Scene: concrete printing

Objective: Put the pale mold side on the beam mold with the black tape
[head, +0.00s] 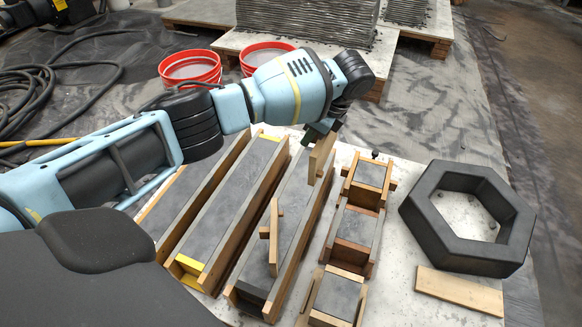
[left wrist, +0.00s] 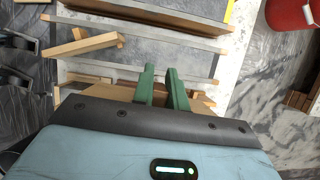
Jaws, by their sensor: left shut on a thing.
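My left gripper (head: 326,132) is shut on a pale wooden board, the mold side (head: 320,158), and holds it over the far part of the molds. In the left wrist view the green fingers (left wrist: 161,84) show, with the board (left wrist: 203,100) partly hidden behind the gripper body. The beam mold with the black tape (head: 252,291) is the long grey-filled mold right of the yellow-taped one, its dark band at the near end. A wooden piece with a crossbar (head: 273,240) sits on this mold; it also shows in the left wrist view (left wrist: 82,45). My right gripper is out of view.
A beam mold with yellow tape (head: 189,263) lies to the left. Small block molds (head: 354,228) stand to the right. A black hexagonal ring (head: 468,218) and a loose pale board (head: 459,291) lie farther right. Red buckets (head: 190,68) stand behind.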

